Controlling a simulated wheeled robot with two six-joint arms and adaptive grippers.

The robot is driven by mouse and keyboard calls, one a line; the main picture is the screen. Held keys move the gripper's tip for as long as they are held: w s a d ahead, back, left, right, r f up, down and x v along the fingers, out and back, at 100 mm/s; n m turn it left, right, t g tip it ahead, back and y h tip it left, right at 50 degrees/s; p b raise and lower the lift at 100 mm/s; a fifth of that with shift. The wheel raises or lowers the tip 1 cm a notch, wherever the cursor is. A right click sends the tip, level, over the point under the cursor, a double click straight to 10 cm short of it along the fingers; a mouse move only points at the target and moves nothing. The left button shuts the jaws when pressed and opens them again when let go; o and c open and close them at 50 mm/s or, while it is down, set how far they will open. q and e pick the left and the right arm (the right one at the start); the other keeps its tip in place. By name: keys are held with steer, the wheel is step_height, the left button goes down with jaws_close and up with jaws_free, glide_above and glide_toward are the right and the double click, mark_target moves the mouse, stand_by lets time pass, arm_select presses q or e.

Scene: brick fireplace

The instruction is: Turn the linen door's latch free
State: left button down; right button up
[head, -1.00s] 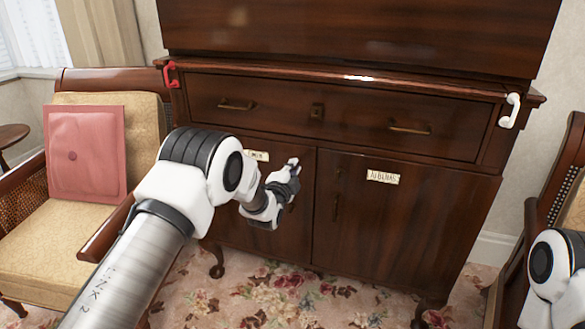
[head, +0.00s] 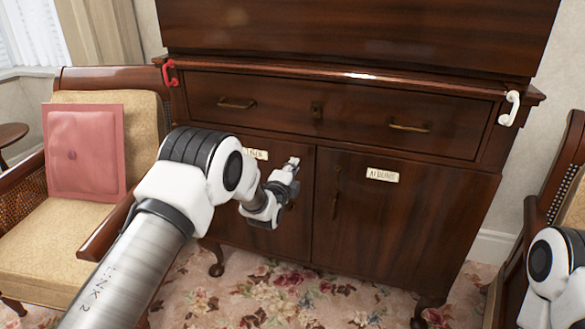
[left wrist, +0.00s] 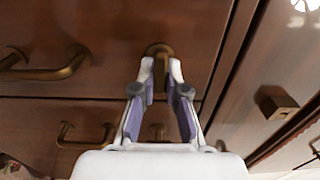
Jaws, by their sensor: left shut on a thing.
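The linen door (head: 298,230) is the left lower cabinet door in the head view. Its small pale label (head: 257,155) is partly covered by my left arm. My left gripper (head: 293,163) is at this door's upper right part, and its tips hide the latch there. In the left wrist view, the gripper (left wrist: 161,70) has one finger on each side of a brass latch (left wrist: 158,49) and is shut on it. The latch's lower part is hidden between the fingers. My right gripper is not shown.
The right door (head: 410,230) with a pale label (head: 382,175) is shut. Above are a wide drawer (head: 350,118), a red hook-shaped handle (head: 170,74) and a white one (head: 510,109). A cushioned chair (head: 35,237) stands left; another chair (head: 570,190) is at right.

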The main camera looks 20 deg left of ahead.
arm_select(q)
steer(key=c, duration=1.2)
jaws_free()
steer(key=s, duration=1.2)
steer(key=shift+a, duration=0.2)
